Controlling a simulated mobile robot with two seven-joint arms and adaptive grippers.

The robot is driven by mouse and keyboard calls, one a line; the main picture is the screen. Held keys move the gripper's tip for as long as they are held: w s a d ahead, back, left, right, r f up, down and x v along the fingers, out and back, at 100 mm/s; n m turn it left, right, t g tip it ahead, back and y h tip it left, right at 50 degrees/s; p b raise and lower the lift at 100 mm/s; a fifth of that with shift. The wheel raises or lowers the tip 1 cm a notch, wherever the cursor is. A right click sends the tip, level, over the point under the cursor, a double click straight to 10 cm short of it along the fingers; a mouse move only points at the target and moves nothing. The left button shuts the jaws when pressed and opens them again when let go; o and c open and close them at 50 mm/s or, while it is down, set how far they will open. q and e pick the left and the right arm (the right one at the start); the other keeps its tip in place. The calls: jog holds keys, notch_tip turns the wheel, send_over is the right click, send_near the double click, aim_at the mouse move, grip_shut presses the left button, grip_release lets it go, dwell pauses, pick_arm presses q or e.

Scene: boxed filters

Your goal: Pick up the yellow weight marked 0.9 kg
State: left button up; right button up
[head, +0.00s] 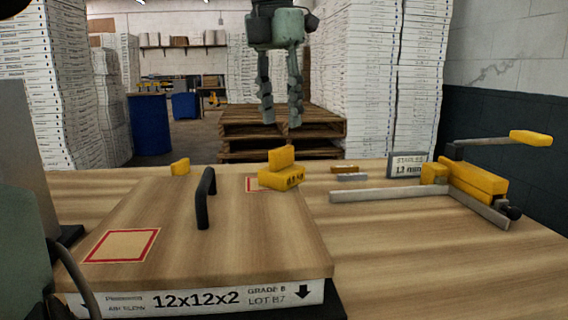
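A yellow weight (281,178) with a raised block on top stands on the wooden board (150,235), partly over the board's far right red-edged square. Dark marks show on its front face, too small to read. A smaller yellow piece (180,167) shows near the board's far left edge; I cannot tell any mark on it. My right gripper is not in view.
The board has a black handle (205,198) and lies over a box labelled 12x12x2 (200,299). A yellow-handled tool (470,180) and a grey staples box (407,165) sit on the table at right. Wooden pallets (280,133) and stacked white boxes (365,80) stand behind.

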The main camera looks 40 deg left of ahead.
aim_at(282, 147)
pick_arm(q)
jog(key=shift+w+a+f, duration=0.1)
jog(key=shift+w+a, duration=0.05)
jog(key=shift+f, duration=0.3)
jog(key=f, duration=0.7)
jog(key=shift+w+a, duration=0.15)
jog(key=shift+w, duration=0.15)
jog(key=shift+r, duration=0.1)
jog(key=shift+c, duration=0.5)
grip_shut()
jog(key=shift+r, duration=0.1)
